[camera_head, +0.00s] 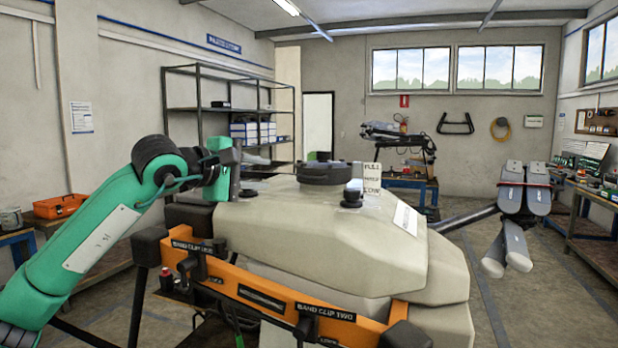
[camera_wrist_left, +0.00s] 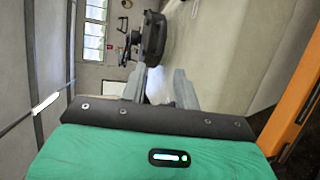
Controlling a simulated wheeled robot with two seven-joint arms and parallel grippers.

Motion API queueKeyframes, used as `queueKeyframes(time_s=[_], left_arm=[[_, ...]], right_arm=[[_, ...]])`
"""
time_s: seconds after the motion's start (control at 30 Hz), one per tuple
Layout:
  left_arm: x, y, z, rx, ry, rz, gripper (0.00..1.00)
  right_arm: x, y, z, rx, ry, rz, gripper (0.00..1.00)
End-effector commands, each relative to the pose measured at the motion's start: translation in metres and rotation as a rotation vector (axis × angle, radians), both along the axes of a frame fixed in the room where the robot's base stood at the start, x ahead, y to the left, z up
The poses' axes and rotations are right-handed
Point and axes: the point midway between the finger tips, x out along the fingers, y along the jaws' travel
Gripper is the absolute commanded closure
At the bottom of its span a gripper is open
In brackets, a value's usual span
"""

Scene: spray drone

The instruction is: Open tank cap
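The tank (camera_head: 330,235) is a large beige body on the spray drone. Its black round cap (camera_head: 325,172) sits on top, seated on the tank; it also shows edge-on in the left wrist view (camera_wrist_left: 153,37). My left gripper (camera_head: 240,165) is to the left of the cap, near the tank's upper left edge. In the left wrist view its two grey fingers (camera_wrist_left: 158,80) are spread apart and empty, with the cap beyond the fingertips. The fingers are hard to make out in the head view. My right gripper is not in view.
An orange frame bar (camera_head: 265,290) with band clips runs along the tank's near side. A small black fitting (camera_head: 351,194) stands on the tank right of the cap. Grey folded drone arms (camera_head: 520,200) stick out at the right. Shelves (camera_head: 230,110) stand behind.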

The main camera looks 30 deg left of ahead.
Motion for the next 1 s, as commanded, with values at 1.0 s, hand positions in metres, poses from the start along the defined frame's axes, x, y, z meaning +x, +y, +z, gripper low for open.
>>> queueKeyframes(time_s=[1.0], left_arm=[[0.130,-0.023,-0.028,-0.005,0.001,-0.005,0.68]], right_arm=[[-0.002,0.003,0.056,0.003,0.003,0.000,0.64]])
